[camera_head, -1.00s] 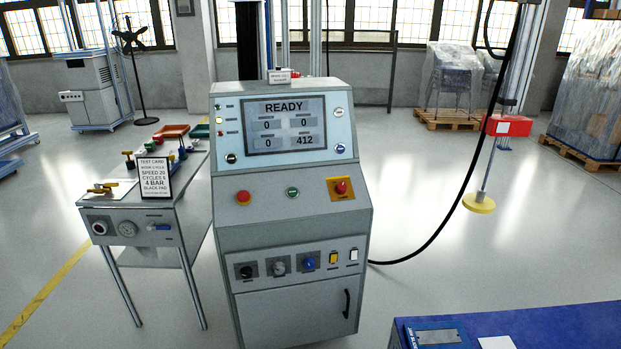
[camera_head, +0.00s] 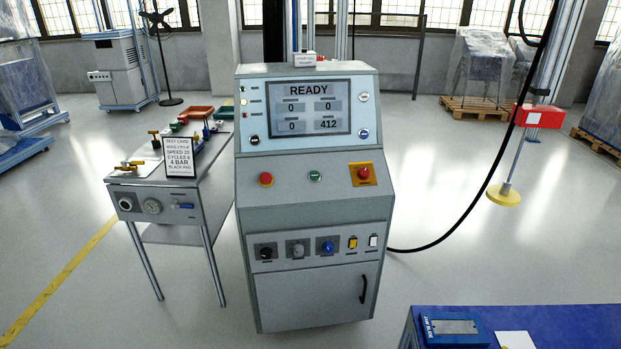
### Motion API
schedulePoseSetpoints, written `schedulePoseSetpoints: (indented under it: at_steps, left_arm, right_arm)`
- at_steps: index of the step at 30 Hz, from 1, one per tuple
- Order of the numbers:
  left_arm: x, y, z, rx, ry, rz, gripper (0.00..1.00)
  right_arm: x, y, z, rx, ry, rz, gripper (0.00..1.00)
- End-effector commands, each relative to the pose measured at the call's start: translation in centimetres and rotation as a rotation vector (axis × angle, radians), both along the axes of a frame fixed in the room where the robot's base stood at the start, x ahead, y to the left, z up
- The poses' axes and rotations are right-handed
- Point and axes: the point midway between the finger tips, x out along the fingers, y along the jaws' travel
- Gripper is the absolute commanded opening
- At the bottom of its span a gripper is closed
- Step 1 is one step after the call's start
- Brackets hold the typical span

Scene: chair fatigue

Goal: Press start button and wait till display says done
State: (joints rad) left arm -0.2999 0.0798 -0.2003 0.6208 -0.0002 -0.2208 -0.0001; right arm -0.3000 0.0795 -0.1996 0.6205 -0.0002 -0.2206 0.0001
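The grey control cabinet (camera_head: 315,220) stands upright in the middle of the head view. Its display (camera_head: 310,108) reads READY, with 0, 0, 0 and 412 in boxes below. On the sloped panel are a green button (camera_head: 315,176), a red button (camera_head: 266,180) to its left, and a red emergency-stop button (camera_head: 364,174) on a yellow plate to its right. The green button's label is too small to read; it may be the start button. Neither of my grippers shows in the head view.
A side table (camera_head: 165,190) with valves, a gauge and a test card (camera_head: 181,156) stands left of the cabinet. A blue workbench (camera_head: 560,325) is at the front right. A black cable (camera_head: 465,205) hangs at the right. The floor in front is clear.

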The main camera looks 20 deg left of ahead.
Motion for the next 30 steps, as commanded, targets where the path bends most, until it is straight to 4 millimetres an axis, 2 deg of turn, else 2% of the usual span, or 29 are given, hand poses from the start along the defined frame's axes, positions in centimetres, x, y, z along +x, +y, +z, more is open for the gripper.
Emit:
schedulePoseSetpoints:
  at_steps: [13, 14, 18, 20, 30]
  left_arm:
    - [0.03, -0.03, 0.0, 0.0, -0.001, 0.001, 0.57]
    - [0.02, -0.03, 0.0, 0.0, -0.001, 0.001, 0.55]
    - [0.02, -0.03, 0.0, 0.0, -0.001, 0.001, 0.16]
    - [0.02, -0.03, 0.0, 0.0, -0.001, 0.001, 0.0]
    - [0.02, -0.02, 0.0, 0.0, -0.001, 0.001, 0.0]
  right_arm:
    - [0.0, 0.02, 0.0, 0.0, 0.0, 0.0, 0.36]
    - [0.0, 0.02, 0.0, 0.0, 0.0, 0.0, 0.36]
    - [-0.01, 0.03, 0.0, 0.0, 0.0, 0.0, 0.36]
    - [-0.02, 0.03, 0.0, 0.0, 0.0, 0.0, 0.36]
    - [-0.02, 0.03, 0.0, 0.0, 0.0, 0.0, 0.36]
